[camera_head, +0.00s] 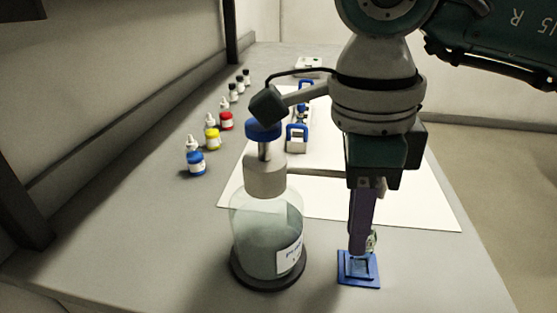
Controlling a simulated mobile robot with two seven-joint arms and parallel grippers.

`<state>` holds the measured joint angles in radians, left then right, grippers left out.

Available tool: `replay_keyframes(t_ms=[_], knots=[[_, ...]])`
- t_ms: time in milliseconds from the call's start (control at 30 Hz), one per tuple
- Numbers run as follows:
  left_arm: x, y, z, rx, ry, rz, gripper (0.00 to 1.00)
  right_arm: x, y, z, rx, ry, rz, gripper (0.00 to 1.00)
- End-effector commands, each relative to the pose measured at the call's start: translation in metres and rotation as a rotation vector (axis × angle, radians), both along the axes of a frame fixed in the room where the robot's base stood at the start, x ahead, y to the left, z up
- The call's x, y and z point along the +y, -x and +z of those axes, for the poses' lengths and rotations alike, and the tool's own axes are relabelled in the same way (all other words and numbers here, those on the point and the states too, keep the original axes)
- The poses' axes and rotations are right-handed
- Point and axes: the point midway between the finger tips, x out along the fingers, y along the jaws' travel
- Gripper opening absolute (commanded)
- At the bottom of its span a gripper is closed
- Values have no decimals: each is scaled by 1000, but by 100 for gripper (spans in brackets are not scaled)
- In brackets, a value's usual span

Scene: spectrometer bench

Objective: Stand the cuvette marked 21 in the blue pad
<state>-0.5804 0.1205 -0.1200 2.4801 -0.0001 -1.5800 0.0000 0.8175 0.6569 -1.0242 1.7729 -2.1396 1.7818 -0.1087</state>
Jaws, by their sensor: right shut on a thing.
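The blue pad (360,283) lies on the bench at the lower right, with a small raised square frame on it. My right gripper (361,246) points straight down just over the back of the pad, its fingers shut on a small clear cuvette (373,240). Only a sliver of the cuvette shows at the right of the fingers. Its number is not readable here. I cannot tell whether its foot touches the pad. My left gripper is not in view.
A large glass bottle (262,232) with a pale neck and blue top stands close to the left of the pad. Behind are a white mat (320,200), a blue-handled holder (297,138) and a row of small bottles such as the blue one (195,163). Bare bench lies front left.

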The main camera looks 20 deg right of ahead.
Motion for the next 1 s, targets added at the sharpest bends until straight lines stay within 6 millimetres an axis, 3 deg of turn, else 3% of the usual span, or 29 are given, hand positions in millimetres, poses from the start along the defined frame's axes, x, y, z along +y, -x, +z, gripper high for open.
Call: replay_keyframes(t_ms=[467, 500, 767, 1000], knots=[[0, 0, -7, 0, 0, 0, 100, 0, 0, -7, 0, 1, -1, 0], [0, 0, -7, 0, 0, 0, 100, 0, 0, -7, 0, 1, -1, 22], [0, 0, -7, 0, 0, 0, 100, 0, 0, -7, 1, 0, -1, 51], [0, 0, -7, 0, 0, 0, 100, 0, 0, -7, 2, 1, -1, 53]])
